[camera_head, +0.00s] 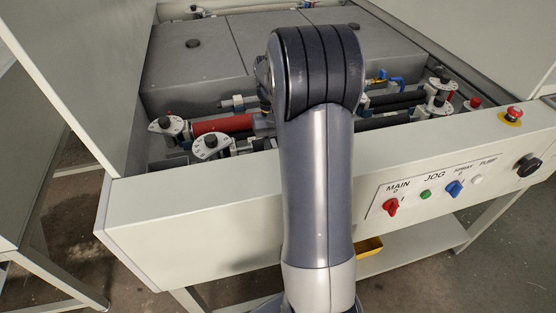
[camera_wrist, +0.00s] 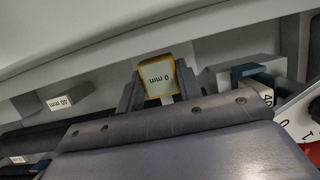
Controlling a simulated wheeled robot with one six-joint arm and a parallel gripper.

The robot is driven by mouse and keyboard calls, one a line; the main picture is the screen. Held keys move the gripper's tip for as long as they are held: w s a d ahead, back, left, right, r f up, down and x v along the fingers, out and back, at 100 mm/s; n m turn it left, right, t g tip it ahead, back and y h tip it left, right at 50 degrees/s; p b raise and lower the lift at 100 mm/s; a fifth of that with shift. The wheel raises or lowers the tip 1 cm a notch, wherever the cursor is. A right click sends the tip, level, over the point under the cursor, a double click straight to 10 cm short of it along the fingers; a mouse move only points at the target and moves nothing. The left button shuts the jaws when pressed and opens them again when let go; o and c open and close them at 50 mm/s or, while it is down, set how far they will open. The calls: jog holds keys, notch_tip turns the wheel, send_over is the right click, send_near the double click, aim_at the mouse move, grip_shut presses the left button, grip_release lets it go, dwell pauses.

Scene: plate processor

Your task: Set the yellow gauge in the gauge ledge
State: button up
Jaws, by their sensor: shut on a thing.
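The lower part of the gauge is hidden behind my wrist. A pale wall and a grey strip run just behind it. I cannot tell which part is the gauge ledge, or whether the gauge touches anything besides the fingers. In the head view, my arm hides the gripper and the gauge.
The head view shows a red roller (camera_head: 222,124), dials (camera_head: 211,146), grey covers (camera_head: 195,65), a switch panel (camera_head: 430,186) and a yellow bin (camera_head: 370,247).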

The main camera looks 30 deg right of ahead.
jog(key=shift+f, duration=1.9)
jog(key=shift+f, duration=0.1)
jog(key=shift+f, duration=0.25)
jog(key=o, duration=1)
jog(key=shift+r, duration=0.55)
jog(key=v, duration=1.1)
jog(key=shift+w+r, duration=0.2)
jog(key=shift+r, duration=0.1)
